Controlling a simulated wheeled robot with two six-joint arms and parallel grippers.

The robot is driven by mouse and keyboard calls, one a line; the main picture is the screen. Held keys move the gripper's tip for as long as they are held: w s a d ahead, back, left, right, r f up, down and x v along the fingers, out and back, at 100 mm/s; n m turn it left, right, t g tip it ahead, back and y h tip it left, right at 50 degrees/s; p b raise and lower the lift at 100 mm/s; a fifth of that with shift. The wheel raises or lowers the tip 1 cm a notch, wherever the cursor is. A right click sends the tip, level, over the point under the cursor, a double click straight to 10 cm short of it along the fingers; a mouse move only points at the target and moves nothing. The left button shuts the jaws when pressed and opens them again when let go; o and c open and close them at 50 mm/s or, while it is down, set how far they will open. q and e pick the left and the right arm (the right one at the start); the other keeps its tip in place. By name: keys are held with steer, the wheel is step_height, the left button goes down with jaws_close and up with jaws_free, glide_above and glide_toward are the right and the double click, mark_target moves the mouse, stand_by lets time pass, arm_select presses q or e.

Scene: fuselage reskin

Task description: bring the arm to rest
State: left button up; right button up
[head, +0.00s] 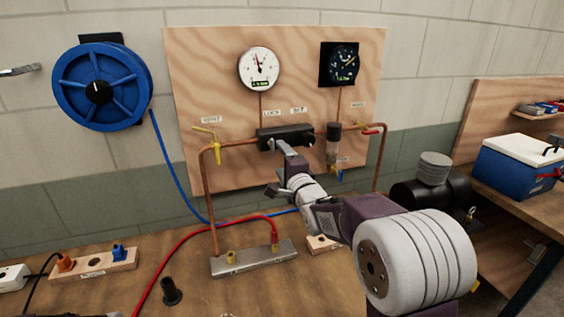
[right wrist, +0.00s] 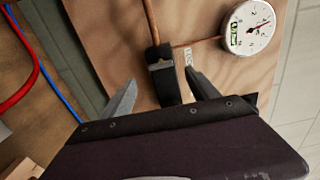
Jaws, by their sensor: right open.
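My right arm reaches in from the lower right in the head view. My right gripper (head: 280,170) is open in front of the plywood board (head: 215,80), just below the black valve block (head: 285,135). In the right wrist view the two grey fingers (right wrist: 160,92) stand apart, with the black block (right wrist: 163,75) showing between them. I see no contact between fingers and block, and nothing is held. The palm hides part of the block there.
The board carries a white gauge (head: 259,68), a dark gauge (head: 342,64), copper pipes (head: 207,190) and a yellow-handled valve (head: 208,132). A blue hose reel (head: 102,87) hangs left. A metal manifold (head: 253,258) and red hose (head: 165,258) lie on the bench. A blue cooler (head: 515,165) stands right.

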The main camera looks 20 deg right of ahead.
arm_select(q)
steer(key=shift+r+p, duration=0.65)
steer(key=shift+r, duration=0.05)
steer(key=shift+w+r+p, duration=0.1)
steer(key=shift+r+p, duration=0.6)
steer(key=shift+p, duration=0.05)
steer(key=shift+r+p, duration=0.4)
steer(key=shift+r, duration=0.05)
arm_select(e)
steer(key=s+f+n+g, duration=0.3)
steer(key=s+f+g, duration=0.1)
steer(key=s+f, duration=0.3)
steer(key=s+a+f+n+g, duration=0.1)
steer(key=s+f+n+g, duration=0.3)
steer(key=s+f, duration=0.4)
steer(key=s+a+f+n+g, duration=0.1)
steer(key=s+f+n+g, duration=0.3)
steer(key=s+f, duration=0.4)
steer(key=shift+s+a+f+g+h, duration=0.1)
steer(key=shift+s+g+h, duration=0.2)
steer(key=shift+s+g, duration=0.25)
steer(key=s+f+n+g, duration=0.2)
steer(key=s+n+g, duration=0.1)
steer(key=s+n, duration=0.3)
steer(key=shift+s+f+n+g, duration=0.3)
steer(key=shift+s+f+g, duration=0.1)
steer(key=shift+s, duration=0.65)
